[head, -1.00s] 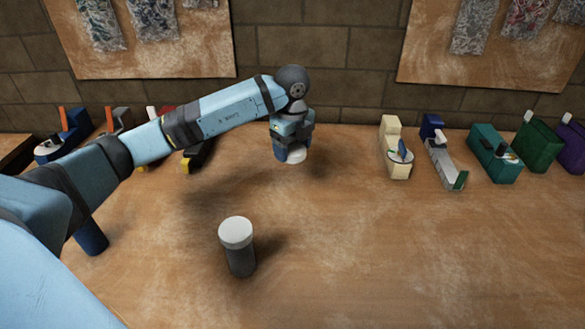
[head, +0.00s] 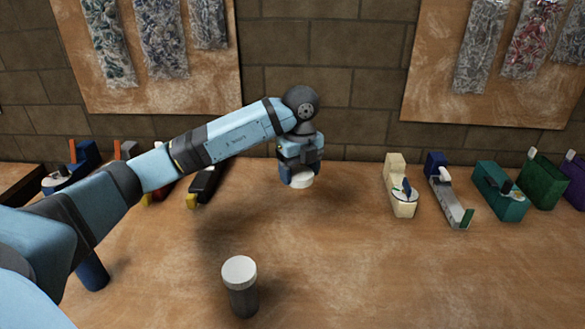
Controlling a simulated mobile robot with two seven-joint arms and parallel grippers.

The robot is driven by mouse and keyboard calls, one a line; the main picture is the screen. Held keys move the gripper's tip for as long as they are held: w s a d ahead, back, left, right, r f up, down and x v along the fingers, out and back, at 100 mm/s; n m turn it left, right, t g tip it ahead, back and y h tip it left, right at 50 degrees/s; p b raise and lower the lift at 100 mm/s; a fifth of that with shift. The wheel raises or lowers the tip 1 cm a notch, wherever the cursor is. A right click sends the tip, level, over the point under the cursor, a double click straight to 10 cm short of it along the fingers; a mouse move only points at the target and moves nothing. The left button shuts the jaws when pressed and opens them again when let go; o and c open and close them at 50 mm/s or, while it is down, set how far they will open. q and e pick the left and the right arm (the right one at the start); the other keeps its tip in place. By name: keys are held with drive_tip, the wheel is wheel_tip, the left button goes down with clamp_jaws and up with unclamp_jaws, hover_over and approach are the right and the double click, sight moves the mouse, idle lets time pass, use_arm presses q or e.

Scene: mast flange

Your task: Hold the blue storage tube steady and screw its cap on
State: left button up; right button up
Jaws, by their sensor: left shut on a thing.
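The blue storage tube (head: 92,274) stands on the wooden table at the left. My left arm hides its top. My left gripper (head: 301,177) points down over the back middle of the table, far to the right of the tube. It is shut on a white cap (head: 302,181), held between the fingertips and seemingly clear of the table top. My right gripper is not in view.
A dark grey tube with a white lid (head: 240,285) stands at the front middle. Several small tools and boxes, such as a teal box (head: 500,192), line the back edge at both sides. The table's middle right is clear.

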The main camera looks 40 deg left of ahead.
sight(310, 176)
use_arm(q)
drive_tip(key=m, duration=0.1)
drive_tip(key=d+m, duration=0.1)
drive_tip(key=m, duration=0.1)
drive_tip(key=f+m, duration=0.1)
drive_tip(key=m, duration=0.1)
drive_tip(key=shift+d, duration=0.15)
drive_tip(key=m, duration=0.2)
drive_tip(key=d+m, duration=0.1)
drive_tip(key=m, duration=0.2)
drive_tip(key=shift+d+f+m, duration=0.2)
drive_tip(key=shift+f+m, duration=0.2)
drive_tip(key=d+f+n, duration=0.2)
drive_tip(key=d+n, duration=0.2)
drive_tip(key=n, duration=1.2)
drive_tip(key=d+f+n, duration=0.3)
drive_tip(key=d+n, duration=0.2)
drive_tip(key=n, duration=1.2)
drive_tip(key=shift+s+f+n, duration=0.3)
drive_tip(key=shift+s, duration=0.15)
drive_tip(key=shift+d, duration=0.1)
